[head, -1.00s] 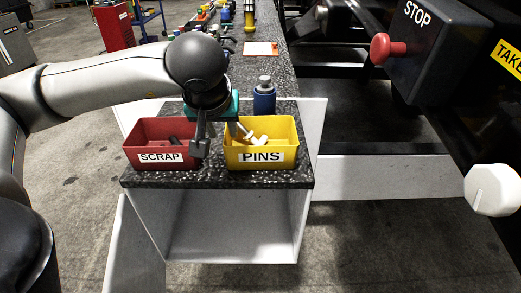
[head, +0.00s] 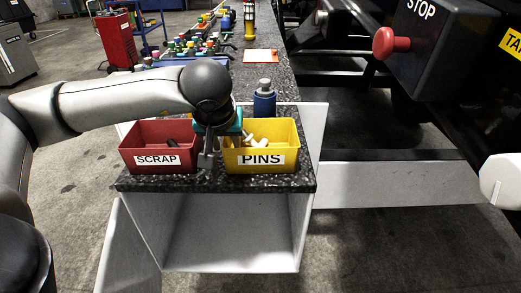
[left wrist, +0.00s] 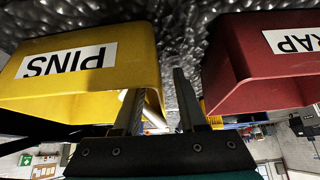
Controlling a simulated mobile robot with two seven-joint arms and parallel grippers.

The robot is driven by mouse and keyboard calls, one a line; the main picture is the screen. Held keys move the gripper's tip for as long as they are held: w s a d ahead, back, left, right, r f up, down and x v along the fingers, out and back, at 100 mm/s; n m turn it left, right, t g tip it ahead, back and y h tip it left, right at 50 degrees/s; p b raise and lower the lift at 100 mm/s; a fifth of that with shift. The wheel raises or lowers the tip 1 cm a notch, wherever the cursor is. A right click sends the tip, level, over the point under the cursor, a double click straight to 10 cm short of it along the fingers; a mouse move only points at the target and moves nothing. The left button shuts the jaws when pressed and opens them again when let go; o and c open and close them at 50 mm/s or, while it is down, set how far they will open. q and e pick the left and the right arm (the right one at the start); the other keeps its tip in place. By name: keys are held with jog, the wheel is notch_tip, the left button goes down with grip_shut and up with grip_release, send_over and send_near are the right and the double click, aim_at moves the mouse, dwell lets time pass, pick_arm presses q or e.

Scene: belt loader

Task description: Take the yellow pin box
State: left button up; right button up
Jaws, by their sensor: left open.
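The yellow pin box (head: 285,159), labelled PINS, stands on the dark speckled counter and holds several white pins (head: 258,142). It also shows upside down in the left wrist view (left wrist: 100,92). My left gripper (head: 216,148) is open at the box's left wall, fingers pointing down. In the left wrist view its fingers (left wrist: 158,105) are apart: one is in the gap between the boxes, the other overlaps the yellow box's edge near a pin. Contact cannot be told. My right gripper is not in view.
The red SCRAP box (head: 133,160) stands close on the left, leaving a narrow gap. A blue bottle (head: 264,103) stands behind the yellow box. The counter's front edge is just before both boxes. A black STOP housing (head: 450,50) with a red button is at right.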

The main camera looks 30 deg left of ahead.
pick_arm(q)
grip_shut()
dwell(1.3)
